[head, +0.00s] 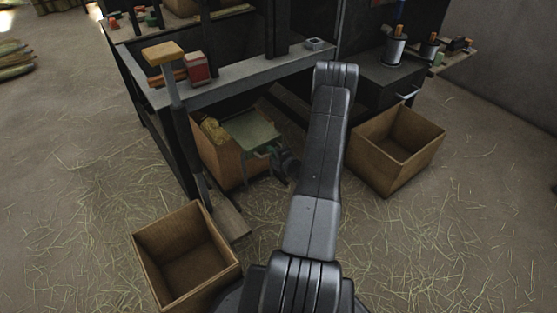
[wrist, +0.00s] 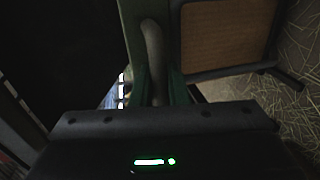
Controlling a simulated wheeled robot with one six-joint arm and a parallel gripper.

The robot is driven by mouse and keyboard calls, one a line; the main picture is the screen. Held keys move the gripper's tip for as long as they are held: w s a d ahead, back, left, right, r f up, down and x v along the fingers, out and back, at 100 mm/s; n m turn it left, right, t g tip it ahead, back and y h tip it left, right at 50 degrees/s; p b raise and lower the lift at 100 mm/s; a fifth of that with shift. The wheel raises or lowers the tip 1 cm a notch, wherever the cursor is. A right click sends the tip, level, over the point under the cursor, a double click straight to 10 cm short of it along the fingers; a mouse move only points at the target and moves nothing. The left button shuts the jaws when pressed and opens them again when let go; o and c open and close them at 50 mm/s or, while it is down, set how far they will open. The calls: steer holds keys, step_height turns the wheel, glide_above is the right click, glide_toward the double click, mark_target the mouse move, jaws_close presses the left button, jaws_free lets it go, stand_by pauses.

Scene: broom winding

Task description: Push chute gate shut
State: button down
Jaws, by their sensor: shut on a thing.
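The green chute (head: 251,137) shows in the head view under the bench, above a cardboard box. I take the green panel with a curved grey handle (wrist: 153,40) in the wrist view to be the chute gate. My gripper (wrist: 158,90) is shut on this handle, with a finger on either side of it. In the head view my gripper (head: 272,158) is small and dark at the chute's lower right edge, partly hidden. How far the gate stands open cannot be told.
A box (head: 222,160) with straw-coloured material stands under the chute. Open empty boxes stand at front left (head: 187,258) and right (head: 397,150). The bench (head: 250,73) overhangs the chute, and a post (head: 180,120) stands left. Straw litters the open floor.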

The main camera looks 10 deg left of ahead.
mark_target(257, 137)
steer(key=x, duration=0.3)
steer(key=r+b+x, duration=0.1)
steer(key=x, duration=0.2)
steer(key=r+x, duration=0.1)
steer(key=x, duration=0.3)
steer(key=shift+w+a+b, duration=0.15)
steer(key=shift+a+b, duration=0.05)
steer(key=shift+b, duration=0.15)
steer(key=shift+w+a+r, duration=0.15)
steer(key=shift+w, duration=0.15)
steer(key=c, duration=1.5)
jaws_free()
steer(key=shift+a, duration=0.1)
steer(key=p+v, duration=0.3)
steer(key=v, duration=1)
steer(key=shift+s+d+p, duration=0.25)
steer(key=shift+d+p, duration=0.1)
